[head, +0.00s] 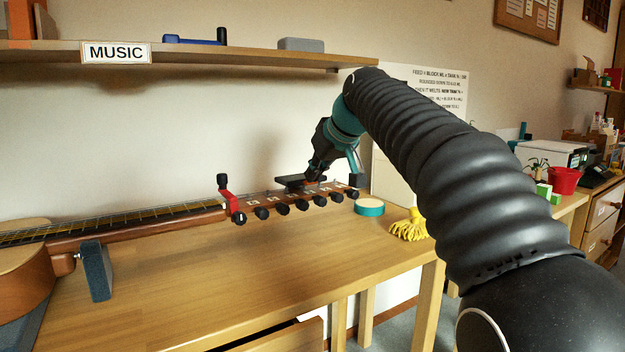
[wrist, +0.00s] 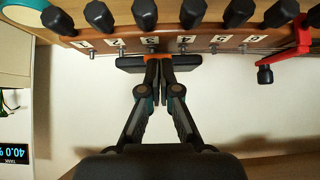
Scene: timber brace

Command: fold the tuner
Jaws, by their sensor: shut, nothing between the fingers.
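The tuner (head: 290,183) is a flat black piece at the headstock (head: 300,197) of the guitar, lying about level in the head view. My gripper (head: 314,177) is over it at its right part, fingers pointing down. In the wrist view the tuner (wrist: 187,62) shows as a dark bar behind my closed fingertips (wrist: 158,65), with an orange bit (wrist: 149,68) beside them. The fingertips look shut with nothing between them. They overlap the tuner in the picture; I cannot tell whether they touch it. They hide its middle.
A red capo (head: 231,202) sits by the nut, left of the tuner. Several black tuning pegs (head: 281,209) line the front edge. A teal tape roll (head: 369,207) and yellow cloth (head: 409,226) lie right. A shelf (head: 200,53) hangs above. The front bench top is clear.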

